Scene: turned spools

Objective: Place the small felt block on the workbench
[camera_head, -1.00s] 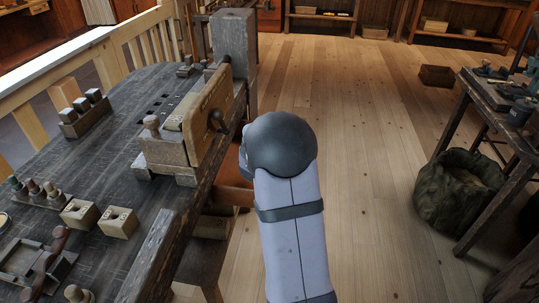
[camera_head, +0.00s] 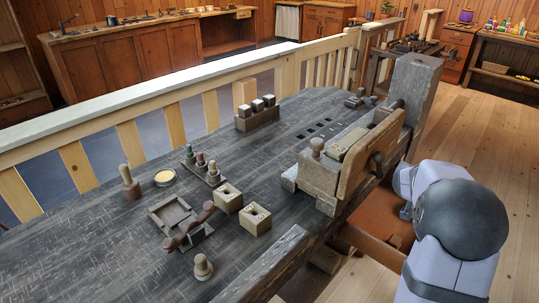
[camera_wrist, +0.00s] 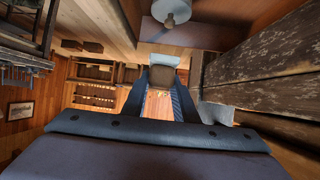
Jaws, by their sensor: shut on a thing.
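The dark-topped workbench (camera_head: 95,235) runs across the head view from lower left to the vise end. In the wrist view a rough, weathered wooden edge of it (camera_wrist: 275,65) shows at the right. My gripper (camera_wrist: 161,88) shows in the wrist view, its two dark blue fingers shut on a small brownish block (camera_wrist: 163,77), which seems to be the felt block. The block is held out off the bench top, beside the bench's side. In the head view my arm stands at the right of the bench and hides the jaws and the block.
A wooden vise (camera_head: 350,160) stands at the bench's near right end. Two pale holed blocks (camera_head: 240,207), a shallow tray (camera_head: 172,213), a spool rack (camera_head: 203,168), a capped rack (camera_head: 257,113) and a peg (camera_head: 203,267) stand on top. Bare room lies at the left front.

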